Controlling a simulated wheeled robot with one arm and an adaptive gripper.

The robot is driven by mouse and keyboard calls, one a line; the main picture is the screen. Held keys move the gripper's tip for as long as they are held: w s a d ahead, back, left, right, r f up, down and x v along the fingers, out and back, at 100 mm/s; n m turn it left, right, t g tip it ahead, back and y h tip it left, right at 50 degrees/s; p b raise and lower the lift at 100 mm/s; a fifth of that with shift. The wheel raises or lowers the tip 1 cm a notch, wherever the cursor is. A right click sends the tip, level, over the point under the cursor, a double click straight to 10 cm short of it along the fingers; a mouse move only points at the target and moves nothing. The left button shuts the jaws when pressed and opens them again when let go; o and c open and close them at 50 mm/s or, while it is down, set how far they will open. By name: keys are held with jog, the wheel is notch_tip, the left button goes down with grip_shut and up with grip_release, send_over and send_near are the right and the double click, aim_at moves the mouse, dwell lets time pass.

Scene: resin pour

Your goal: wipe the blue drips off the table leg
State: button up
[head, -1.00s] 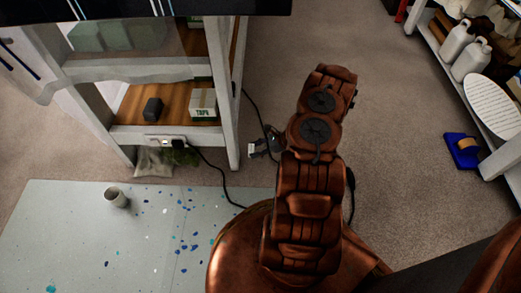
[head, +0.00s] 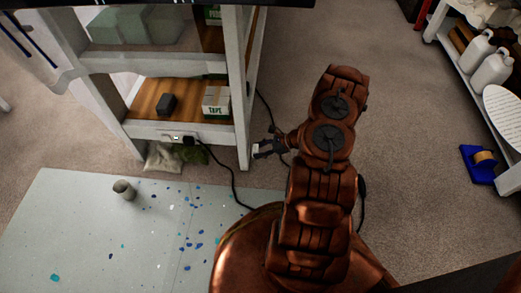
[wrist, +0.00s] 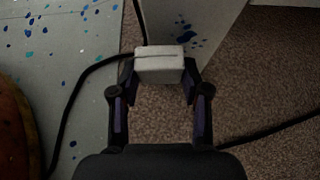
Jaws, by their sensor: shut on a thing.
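My gripper (head: 263,150) is low beside the near right table leg (head: 242,125) and is shut on a small white block (wrist: 159,65). In the wrist view my fingers (wrist: 160,82) press its two sides, and a dark line runs across the block. The white leg (wrist: 215,18) rises just beyond it. Several blue drips (wrist: 186,34) show on the leg's face, right above and to the right of the block. I cannot tell whether the block touches the leg. The drips on the leg are not clear in the head view.
A black cable (head: 232,182) runs from a power strip (head: 177,137) past the leg. A paint-spotted sheet (head: 80,235) with a grey cup (head: 124,190) covers the floor at left. A blue dustpan-like item (head: 477,165) lies at right. Carpet right of the leg is mostly clear.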

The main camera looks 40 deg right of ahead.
jog(key=shift+w+a, duration=0.7)
jog(key=shift+a, duration=0.1)
dwell(0.6)
jog(key=w+d, duration=0.4)
jog(key=w, duration=0.1)
dwell(0.9)
jog(key=shift+s+p, duration=0.15)
jog(key=shift+p, duration=0.15)
jog(key=shift+s+a, duration=2)
jog(key=shift+s, duration=0.3)
jog(key=shift+r, duration=0.15)
